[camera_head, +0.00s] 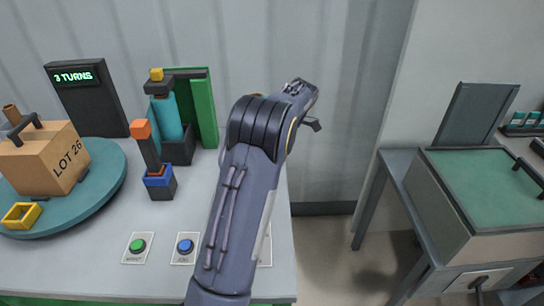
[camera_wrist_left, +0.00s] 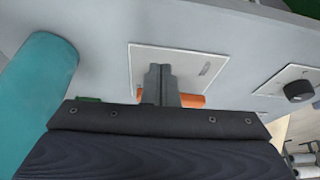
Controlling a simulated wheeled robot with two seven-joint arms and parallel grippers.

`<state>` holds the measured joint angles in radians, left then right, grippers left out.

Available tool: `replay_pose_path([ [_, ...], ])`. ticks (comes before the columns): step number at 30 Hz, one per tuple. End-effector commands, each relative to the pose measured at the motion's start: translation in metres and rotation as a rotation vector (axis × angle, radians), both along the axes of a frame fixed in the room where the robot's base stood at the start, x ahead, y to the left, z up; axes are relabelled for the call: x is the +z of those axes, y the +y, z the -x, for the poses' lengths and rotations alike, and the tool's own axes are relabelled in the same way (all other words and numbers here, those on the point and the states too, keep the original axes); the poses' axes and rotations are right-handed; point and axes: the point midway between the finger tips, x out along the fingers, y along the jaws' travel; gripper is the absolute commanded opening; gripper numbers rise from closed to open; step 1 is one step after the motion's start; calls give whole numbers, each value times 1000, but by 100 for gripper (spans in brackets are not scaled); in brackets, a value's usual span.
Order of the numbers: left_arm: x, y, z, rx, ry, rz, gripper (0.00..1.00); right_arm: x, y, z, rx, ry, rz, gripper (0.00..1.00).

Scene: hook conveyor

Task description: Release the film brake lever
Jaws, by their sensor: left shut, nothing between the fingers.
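In the left wrist view my left gripper (camera_wrist_left: 159,72) is shut, with its two grey fingers together and nothing between them. An orange bar (camera_wrist_left: 192,101), perhaps the film brake lever, shows behind the fingers at the foot of a pale plate (camera_wrist_left: 195,68). I cannot tell whether the fingers touch it. In the head view an upright dark lever with an orange top (camera_head: 141,129) stands on a blue and black base on the table. One arm of mine crosses the middle and hides part of the table; its fingertips are not clear. My right gripper is not seen.
A teal turntable (camera_head: 105,185) bears a carton (camera_head: 45,158) marked LOT 26. A teal roll (camera_head: 167,112) stands by a green post (camera_head: 204,110). A green button (camera_head: 138,245) and a blue button (camera_head: 185,246) lie at the front. A grey-green case (camera_head: 485,190) stands right.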

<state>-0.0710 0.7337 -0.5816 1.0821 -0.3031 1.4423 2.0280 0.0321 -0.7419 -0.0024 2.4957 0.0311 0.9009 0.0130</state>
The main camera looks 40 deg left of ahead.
Motion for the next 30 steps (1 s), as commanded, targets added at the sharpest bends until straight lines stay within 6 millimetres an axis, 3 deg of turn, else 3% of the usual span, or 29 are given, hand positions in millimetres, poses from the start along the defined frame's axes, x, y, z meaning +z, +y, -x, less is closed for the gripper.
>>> replay_pose_path([
  [15, 72, -22, -18, 1, -1, -1, 0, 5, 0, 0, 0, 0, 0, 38],
  [30, 80, -25, -19, 1, 1, 0, 0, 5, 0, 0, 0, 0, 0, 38],
])
